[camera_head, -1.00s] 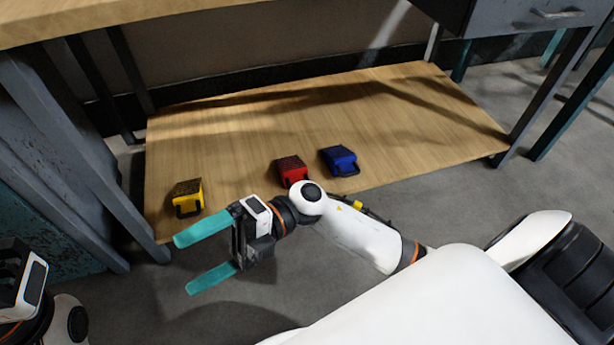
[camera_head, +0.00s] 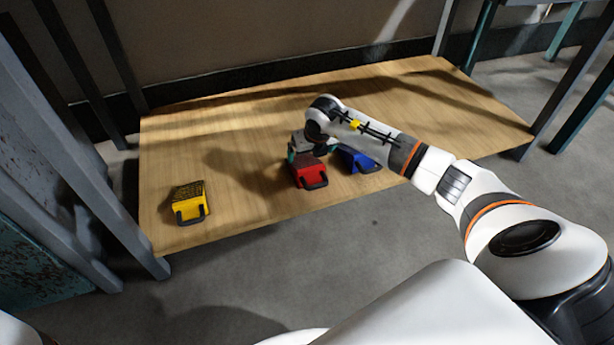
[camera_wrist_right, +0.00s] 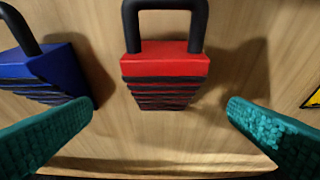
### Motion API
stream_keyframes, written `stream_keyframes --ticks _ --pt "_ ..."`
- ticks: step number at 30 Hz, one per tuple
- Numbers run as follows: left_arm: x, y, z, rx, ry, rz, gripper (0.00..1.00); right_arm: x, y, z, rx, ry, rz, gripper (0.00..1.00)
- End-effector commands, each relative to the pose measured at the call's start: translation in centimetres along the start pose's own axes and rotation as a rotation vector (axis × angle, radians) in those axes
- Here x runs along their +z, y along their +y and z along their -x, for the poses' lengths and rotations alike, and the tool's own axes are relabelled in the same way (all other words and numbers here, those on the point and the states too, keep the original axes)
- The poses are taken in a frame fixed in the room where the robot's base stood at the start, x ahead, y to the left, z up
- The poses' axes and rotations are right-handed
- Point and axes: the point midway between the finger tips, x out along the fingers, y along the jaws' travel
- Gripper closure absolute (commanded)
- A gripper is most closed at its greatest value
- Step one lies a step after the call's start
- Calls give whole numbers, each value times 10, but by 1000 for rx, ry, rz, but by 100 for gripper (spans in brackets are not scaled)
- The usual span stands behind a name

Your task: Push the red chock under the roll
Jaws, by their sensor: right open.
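The red chock (camera_head: 310,174) sits on the wooden board with its black handle facing the front edge. In the right wrist view the red chock (camera_wrist_right: 165,72) lies between the lines of my two teal fingers, with gaps at both sides. My right gripper (camera_head: 307,151) is open and points down over the back of the red chock, partly hidden by its own wrist. The fingers also show in the right wrist view (camera_wrist_right: 160,103). No roll is in view. My left gripper is out of view.
The blue chock (camera_head: 359,161) stands close to the right of the red one, partly behind my arm. A yellow chock (camera_head: 189,203) stands at the left of the wooden board (camera_head: 240,225). Grey table legs (camera_head: 110,205) rise at the left. The board's back is clear.

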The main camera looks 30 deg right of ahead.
Motion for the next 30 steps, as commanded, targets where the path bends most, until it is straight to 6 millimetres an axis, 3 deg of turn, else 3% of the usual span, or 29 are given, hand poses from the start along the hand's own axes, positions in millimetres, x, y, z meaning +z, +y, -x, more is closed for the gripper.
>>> stream_keyframes --ticks 1,3,11,22,30 --pt "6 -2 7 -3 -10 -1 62 2 -1 -13 -2 0 -2 2" --pt "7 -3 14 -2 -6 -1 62 2 -1 -20 -2 0 0 2" --pt "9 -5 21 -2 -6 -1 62 2 -2 -30 -2 0 1 2" --pt "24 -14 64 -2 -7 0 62 9 -4 -74 -4 0 0 2" --pt "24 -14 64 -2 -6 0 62 7 -4 -76 -3 0 1 2"
